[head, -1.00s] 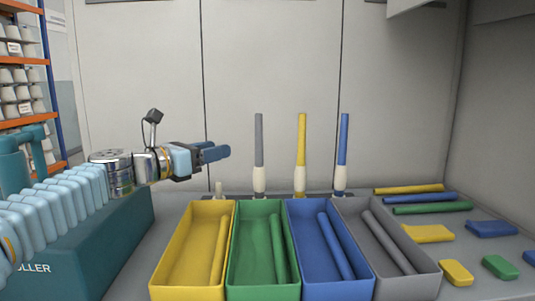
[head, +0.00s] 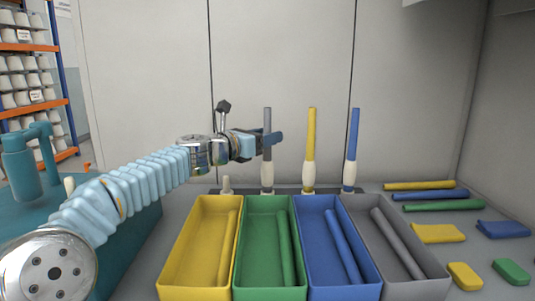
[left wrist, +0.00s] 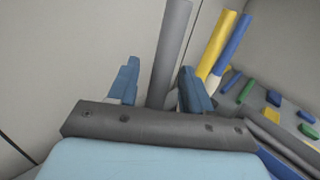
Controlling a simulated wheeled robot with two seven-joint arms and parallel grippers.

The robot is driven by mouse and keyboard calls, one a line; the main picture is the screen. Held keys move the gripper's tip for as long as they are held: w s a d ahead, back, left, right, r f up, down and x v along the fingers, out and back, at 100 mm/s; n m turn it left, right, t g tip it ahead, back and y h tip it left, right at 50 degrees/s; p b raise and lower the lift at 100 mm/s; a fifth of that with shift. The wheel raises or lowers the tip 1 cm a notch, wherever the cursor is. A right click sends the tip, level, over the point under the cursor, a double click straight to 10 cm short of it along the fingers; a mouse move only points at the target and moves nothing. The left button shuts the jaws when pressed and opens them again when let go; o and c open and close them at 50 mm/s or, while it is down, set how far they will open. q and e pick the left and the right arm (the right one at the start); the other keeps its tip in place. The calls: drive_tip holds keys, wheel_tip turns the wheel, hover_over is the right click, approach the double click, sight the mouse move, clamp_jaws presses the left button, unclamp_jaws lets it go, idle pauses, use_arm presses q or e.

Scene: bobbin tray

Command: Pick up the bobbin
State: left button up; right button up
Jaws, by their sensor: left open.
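A grey bobbin (head: 267,121) with a cream lower end stands upright on a dark rack (head: 285,190), beside a yellow bobbin (head: 311,135) and a blue bobbin (head: 353,135). My left gripper (head: 276,138) is at the grey bobbin's upper part, hiding some of it. In the left wrist view the grey bobbin (left wrist: 170,45) rises between the two open blue fingers of the left gripper (left wrist: 157,82). Gaps show on both sides, the right one narrower. Its lower end is hidden there. My right gripper is not in view.
A short bare peg (head: 226,184) is left of the grey bobbin. Yellow (head: 168,262), green (head: 240,235), blue (head: 303,245) and grey (head: 355,230) trays, each holding rods, stand in front. Loose rods (head: 430,195) and coloured blocks (head: 440,233) lie at right.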

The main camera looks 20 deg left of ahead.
use_arm(q)
drive_tip(key=shift+w+d, duration=0.2)
drive_tip(key=shift+w, duration=0.05)
clamp_jaws()
